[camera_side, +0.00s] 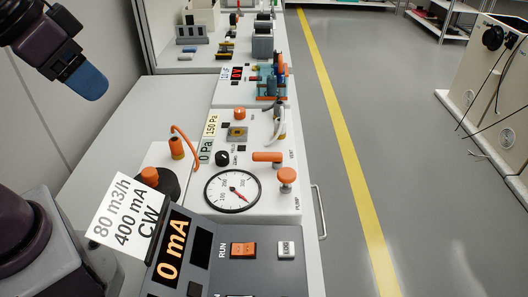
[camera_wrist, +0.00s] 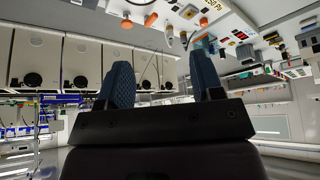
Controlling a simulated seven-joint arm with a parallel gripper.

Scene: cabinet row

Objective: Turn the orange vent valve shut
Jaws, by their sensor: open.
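The orange vent valve (camera_side: 267,157) is on the white panel, beside the label VENT. Its handle lies crosswise in the side view, running left to right. An orange mushroom-shaped knob (camera_side: 287,175) stands just in front of it, near the label PUMP. My gripper (camera_side: 90,84) has blue fingers and is at the upper left, well away from the valve. In the wrist view my gripper (camera_wrist: 165,82) shows two blue fingers apart with nothing between them. Orange parts show at the top of that view, but I cannot tell which is the valve.
A round dial gauge (camera_side: 232,191) sits left of the pump knob. A grey control box (camera_side: 215,255) and a white sign (camera_side: 128,217) stand at the front. An orange cable (camera_side: 186,136) arches up at the left. A metal rail (camera_side: 321,212) runs along the right edge.

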